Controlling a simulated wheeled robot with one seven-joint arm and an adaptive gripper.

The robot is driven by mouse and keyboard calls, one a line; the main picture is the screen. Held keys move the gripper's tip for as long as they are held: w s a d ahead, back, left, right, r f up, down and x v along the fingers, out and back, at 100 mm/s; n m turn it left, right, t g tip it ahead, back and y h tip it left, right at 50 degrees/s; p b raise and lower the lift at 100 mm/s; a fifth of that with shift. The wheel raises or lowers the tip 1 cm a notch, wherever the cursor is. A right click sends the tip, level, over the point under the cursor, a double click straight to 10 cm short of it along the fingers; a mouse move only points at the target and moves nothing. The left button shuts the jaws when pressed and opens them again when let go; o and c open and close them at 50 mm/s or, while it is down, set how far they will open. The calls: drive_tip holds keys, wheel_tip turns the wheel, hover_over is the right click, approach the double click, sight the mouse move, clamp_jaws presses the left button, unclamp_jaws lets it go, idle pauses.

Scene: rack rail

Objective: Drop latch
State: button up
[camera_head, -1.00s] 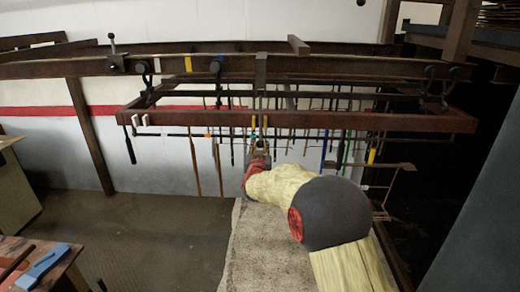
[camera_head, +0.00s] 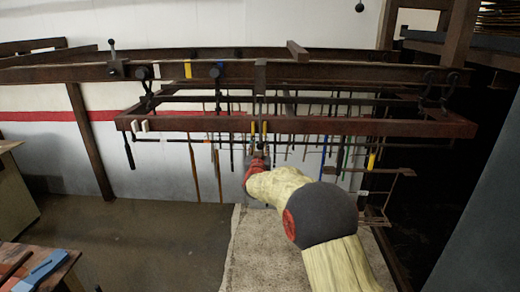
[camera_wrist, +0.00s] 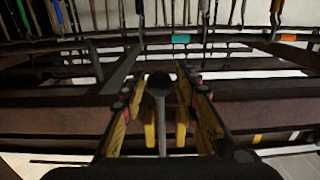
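My gripper (camera_head: 258,131) is raised at the middle of the red-brown rack frame, its yellow-sided fingers pointing up at the front rail. In the wrist view my gripper (camera_wrist: 165,125) is open, with a gap between its fingers. A dark round-ended bar (camera_wrist: 158,88) stands in that gap, and contact with the fingers cannot be made out. Which part is the latch is not certain. A dark upright plate (camera_head: 260,76) crosses the upper beam above my gripper. A lever with a knob (camera_head: 112,56) stands upright on the beam at the left.
The front rail (camera_head: 330,127) spans the view just beyond my gripper. Several thin rods and tools hang behind it. Dark clamps (camera_head: 428,88) hang at the right. A pale block (camera_head: 250,245) stands below my arm. The floor (camera_head: 140,245) at left is open.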

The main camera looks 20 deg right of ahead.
drive_tip(key=o, duration=0.4)
drive_tip(key=shift+s, duration=0.15)
drive_tip(key=b+v, duration=0.2)
drive_tip(key=v, duration=0.4)
drive_tip(key=shift+s+a, duration=0.1)
drive_tip(key=shift+s, duration=0.3)
